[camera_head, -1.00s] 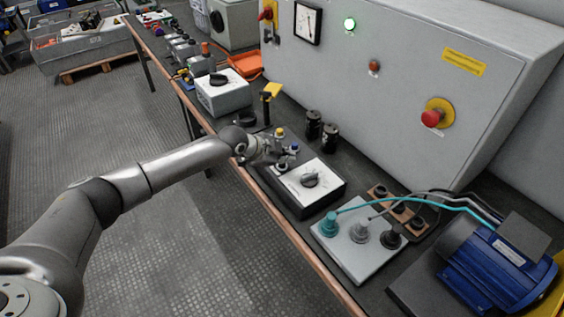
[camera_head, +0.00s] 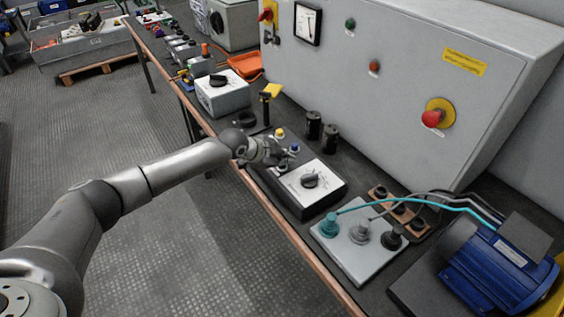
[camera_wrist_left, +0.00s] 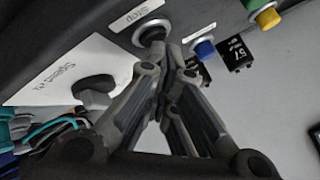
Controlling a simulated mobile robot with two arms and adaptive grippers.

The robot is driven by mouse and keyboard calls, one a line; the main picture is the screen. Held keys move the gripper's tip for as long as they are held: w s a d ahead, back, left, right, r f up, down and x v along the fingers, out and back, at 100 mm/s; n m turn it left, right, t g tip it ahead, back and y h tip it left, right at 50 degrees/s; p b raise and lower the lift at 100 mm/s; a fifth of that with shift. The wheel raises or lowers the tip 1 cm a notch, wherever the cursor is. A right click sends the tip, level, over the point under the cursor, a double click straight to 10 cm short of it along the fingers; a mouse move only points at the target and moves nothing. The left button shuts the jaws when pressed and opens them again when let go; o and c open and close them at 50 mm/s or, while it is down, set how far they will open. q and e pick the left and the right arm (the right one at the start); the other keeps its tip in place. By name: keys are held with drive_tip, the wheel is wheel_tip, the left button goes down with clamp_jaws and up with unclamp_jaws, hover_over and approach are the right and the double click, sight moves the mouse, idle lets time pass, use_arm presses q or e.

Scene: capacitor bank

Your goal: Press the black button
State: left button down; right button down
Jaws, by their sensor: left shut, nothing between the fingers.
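The black button (camera_wrist_left: 152,36) sits in a silver ring beside a STOP label in the left wrist view. My left gripper (camera_wrist_left: 166,52) is shut and empty, with its fingertips at the button and partly covering it. The lamp change aside, I cannot tell from the picture how far the button is pressed in. My right gripper is not in view.
A blue button (camera_wrist_left: 204,49) and a yellow button (camera_wrist_left: 267,18) are close beside the black one. Two black cylinders (camera_head: 314,125) stand behind the box. A grey cabinet (camera_head: 400,85) carries an unlit green lamp (camera_head: 350,23). A terminal plate (camera_head: 355,240) and blue motor (camera_head: 495,270) are at right.

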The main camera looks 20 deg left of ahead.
sight(284, 167)
use_arm(q)
drive_tip(key=shift+r+p, duration=0.95)
drive_tip(key=shift+r, duration=0.3)
drive_tip(key=shift+r, duration=0.1)
wheel_tip(284, 167, up, 5)
drive_tip(key=p, duration=0.4)
